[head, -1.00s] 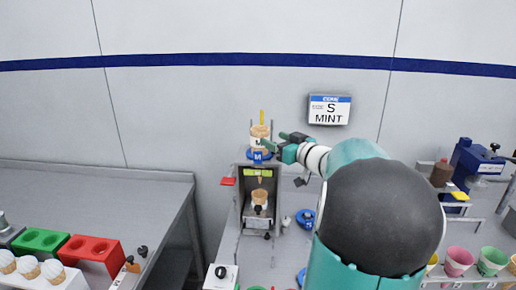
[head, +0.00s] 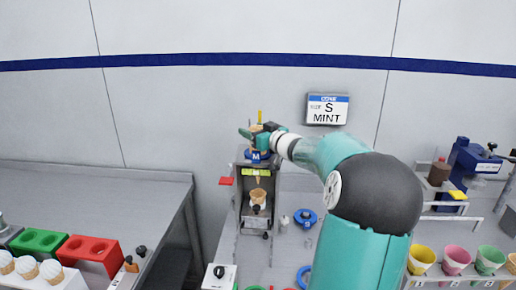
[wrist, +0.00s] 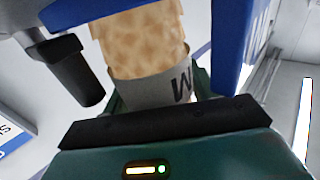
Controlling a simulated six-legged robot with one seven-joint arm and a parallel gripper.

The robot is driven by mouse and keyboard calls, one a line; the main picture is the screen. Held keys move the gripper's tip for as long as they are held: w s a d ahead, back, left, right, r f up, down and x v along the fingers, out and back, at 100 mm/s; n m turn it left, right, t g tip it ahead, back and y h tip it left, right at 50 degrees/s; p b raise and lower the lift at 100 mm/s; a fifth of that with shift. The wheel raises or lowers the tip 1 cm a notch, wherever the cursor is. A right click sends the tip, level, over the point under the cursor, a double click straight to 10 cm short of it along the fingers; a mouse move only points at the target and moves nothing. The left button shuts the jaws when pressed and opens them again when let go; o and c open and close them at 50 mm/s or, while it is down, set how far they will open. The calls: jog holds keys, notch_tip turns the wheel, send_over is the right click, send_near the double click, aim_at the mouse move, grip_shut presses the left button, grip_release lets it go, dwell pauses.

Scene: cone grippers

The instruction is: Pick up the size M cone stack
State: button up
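The size M cone stack (head: 254,141) stands in the dispenser's top holder, above a blue base marked M (head: 257,155). My gripper (head: 256,131) is at the stack, its dark green fingers crossing it from the right and partly hiding it. In the wrist view the tan waffle cone (wrist: 135,45) and its grey lettered sleeve (wrist: 148,82) fill the middle, just beyond the dark palm edge. Teal finger parts show close on both sides of the sleeve. Whether the fingers press on it cannot be told.
The dispenser (head: 243,205) holds a lower cone. A sign reading S MINT (head: 327,109) hangs on the wall to the right. Blue holder parts (wrist: 232,45) flank the stack closely.

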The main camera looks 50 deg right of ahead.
jog(key=c, duration=0.3)
jog(key=shift+r, duration=0.1)
